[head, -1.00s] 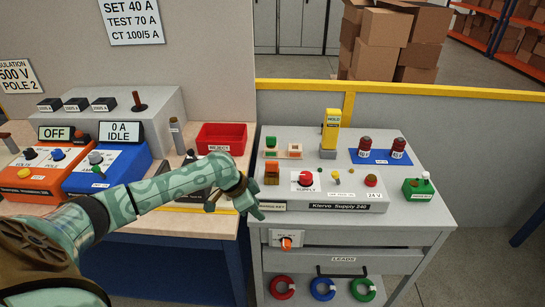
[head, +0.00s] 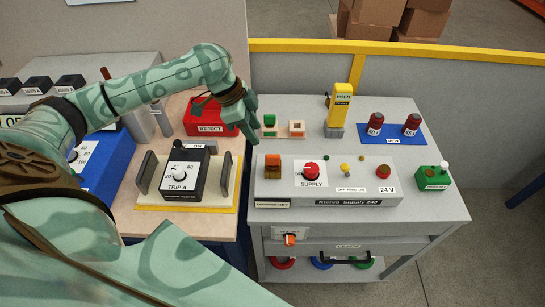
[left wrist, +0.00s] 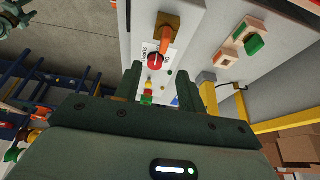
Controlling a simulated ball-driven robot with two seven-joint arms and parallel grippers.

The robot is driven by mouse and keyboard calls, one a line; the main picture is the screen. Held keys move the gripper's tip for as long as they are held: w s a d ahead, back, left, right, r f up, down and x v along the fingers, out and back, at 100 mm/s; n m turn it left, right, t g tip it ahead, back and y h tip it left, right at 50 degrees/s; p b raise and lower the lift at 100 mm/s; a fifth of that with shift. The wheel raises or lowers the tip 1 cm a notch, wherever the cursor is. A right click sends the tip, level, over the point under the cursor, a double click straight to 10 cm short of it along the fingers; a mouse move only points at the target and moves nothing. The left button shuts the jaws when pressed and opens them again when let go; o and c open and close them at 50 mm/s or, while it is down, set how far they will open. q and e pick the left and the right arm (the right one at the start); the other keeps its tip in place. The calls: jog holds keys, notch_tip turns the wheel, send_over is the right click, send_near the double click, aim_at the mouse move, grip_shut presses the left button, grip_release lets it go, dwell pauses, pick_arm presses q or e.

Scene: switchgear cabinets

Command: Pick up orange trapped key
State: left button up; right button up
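The orange trapped key (head: 273,165) stands on the left end of the grey supply unit, above a small label on the unit's front. In the left wrist view the orange key (left wrist: 166,38) sits in a brownish base, ahead of the fingers. My left gripper (head: 249,138) is above and behind the key, to its left in the head view, with fingers pointing down. In the left wrist view my left gripper (left wrist: 170,88) has its two fingers apart with nothing held between them. I cannot make out my right gripper in either view.
A red SUPPLY knob (head: 311,170) is right of the key. Green and pale blocks (head: 296,129) and a yellow HOLD post (head: 340,105) stand behind. A black TRIP A box (head: 186,172) and red reject tray (head: 209,118) are left. An orange knob (head: 290,239) is on the cart front.

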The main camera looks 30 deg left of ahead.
aim_at(273, 155)
pick_arm(q)
jog(key=b+x, duration=0.1)
jog(key=x, duration=0.6)
jog(key=shift+w+a+f, duration=0.15)
jog(key=shift+w+f, duration=0.05)
jog(key=shift+w, duration=0.05)
jog(key=shift+f, duration=0.2)
jog(key=x, duration=0.3)
jog(key=b+x, duration=0.1)
jog(key=x, duration=0.1)
jog(key=shift+w, duration=0.35)
jog(key=shift+s, duration=0.1)
jog(key=c, duration=0.7)
grip_shut()
